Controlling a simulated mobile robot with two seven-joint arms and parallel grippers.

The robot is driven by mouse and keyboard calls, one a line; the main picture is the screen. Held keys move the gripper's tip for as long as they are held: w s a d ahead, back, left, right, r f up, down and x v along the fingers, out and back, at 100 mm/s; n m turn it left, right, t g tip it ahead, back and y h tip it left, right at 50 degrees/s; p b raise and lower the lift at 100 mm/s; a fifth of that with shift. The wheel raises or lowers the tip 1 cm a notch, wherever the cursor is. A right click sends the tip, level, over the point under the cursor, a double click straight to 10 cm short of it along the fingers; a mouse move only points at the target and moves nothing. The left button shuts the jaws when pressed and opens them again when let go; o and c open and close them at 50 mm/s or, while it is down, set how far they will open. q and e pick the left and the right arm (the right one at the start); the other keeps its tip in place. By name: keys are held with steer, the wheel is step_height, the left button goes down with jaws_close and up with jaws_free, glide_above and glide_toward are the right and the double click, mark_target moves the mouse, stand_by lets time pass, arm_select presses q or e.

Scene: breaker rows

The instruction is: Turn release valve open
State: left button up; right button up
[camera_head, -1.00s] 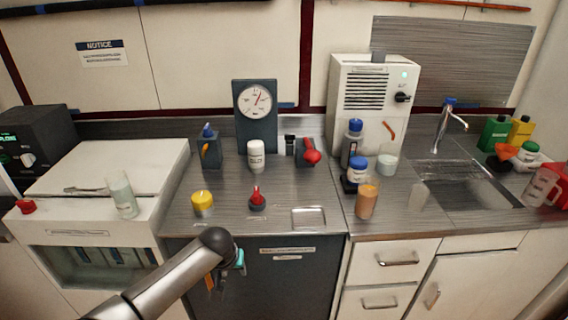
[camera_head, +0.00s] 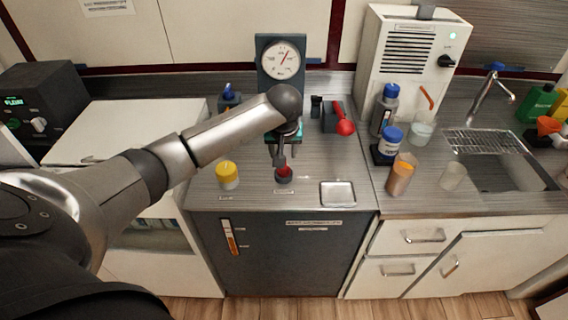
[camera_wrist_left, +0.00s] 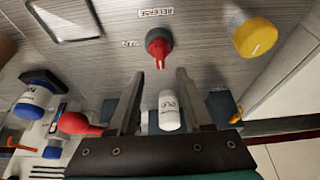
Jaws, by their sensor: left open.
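The release valve is a small red knob on a dark round base (camera_head: 283,174), set in the counter in front of the gauge. In the left wrist view the red valve (camera_wrist_left: 158,42) sits by a RELEASE label, with its narrow handle pointing toward my gripper. My left gripper (camera_head: 283,152) is above and just behind the valve in the head view, partly hidden by its own wrist. In the wrist view its two fingers (camera_wrist_left: 158,76) are apart and empty, with the valve just beyond the tips, roughly centred between them. My right gripper is not in view.
A yellow knob (camera_head: 227,175) stands left of the valve, a square metal plate (camera_head: 338,194) right. The gauge (camera_head: 282,60) stands behind. A red-handled lever (camera_head: 344,127) is back right. A white bottle (camera_wrist_left: 169,110) shows between the fingers in the wrist view.

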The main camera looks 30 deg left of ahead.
arm_select(q)
steer(key=b+x, duration=0.1)
steer(key=x, duration=0.6)
steer(key=shift+w+f+b, duration=0.15)
steer(key=shift+f+b, duration=0.05)
steer(key=shift+b, duration=0.2)
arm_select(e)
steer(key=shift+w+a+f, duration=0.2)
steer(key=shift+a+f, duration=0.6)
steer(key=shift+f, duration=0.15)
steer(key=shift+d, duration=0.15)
arm_select(q)
steer(key=shift+c, duration=0.6)
jaws_close()
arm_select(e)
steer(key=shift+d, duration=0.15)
